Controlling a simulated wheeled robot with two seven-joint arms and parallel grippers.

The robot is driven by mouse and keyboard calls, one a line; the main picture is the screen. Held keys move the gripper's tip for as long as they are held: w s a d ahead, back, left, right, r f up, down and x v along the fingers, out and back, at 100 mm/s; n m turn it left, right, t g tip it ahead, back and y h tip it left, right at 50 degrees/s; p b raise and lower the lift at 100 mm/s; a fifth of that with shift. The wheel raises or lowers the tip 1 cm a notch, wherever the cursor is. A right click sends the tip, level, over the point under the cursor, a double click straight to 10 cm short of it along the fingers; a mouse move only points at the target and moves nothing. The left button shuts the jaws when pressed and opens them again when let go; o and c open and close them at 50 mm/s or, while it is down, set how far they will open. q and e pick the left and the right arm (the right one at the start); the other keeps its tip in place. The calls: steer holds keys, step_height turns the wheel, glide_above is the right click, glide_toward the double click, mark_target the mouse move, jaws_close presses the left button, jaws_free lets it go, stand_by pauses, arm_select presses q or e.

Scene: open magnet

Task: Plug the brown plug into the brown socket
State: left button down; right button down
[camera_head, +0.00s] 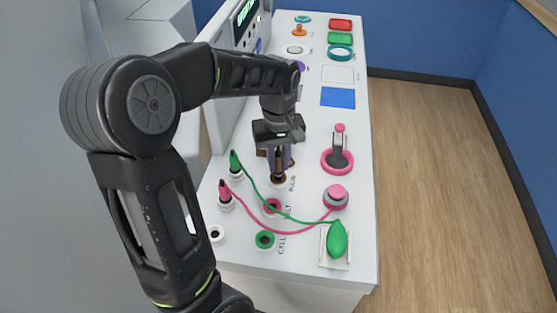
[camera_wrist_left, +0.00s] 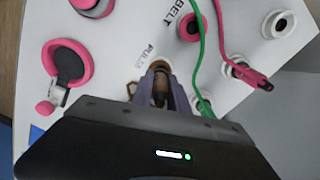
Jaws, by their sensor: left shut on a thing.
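My left gripper (camera_head: 279,160) is over the panel's middle, pointing down, its purple-grey fingers shut on the brown plug (camera_head: 278,176). In the left wrist view the brown plug (camera_wrist_left: 160,90) stands between the fingers, with its tip at the brown socket (camera_wrist_left: 157,66). The brown socket (camera_head: 279,182) is a white-rimmed ring by the PULSE label, partly hidden by the plug. The plug's tip overlaps the ring; I cannot tell how deep it sits. A bit of brown cord shows beside the fingers in the left wrist view. My right gripper is not in view.
Green plug (camera_head: 235,163) and pink plug (camera_head: 225,195) stand left, their cables crossing the panel near the front. A pink socket (camera_head: 272,206), green socket (camera_head: 264,240) and green bulb (camera_head: 337,239) lie nearer. A pink ring with a post (camera_head: 338,160) stands right.

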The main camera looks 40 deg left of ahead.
mark_target(278, 152)
arm_select(q)
steer(key=shift+f+b, duration=0.75)
steer(key=shift+f, duration=0.4)
steer(key=c, duration=1.2)
jaws_free()
steer(key=shift+r, duration=0.15)
step_height(278, 152, up, 8)
steer(key=shift+f, duration=0.2)
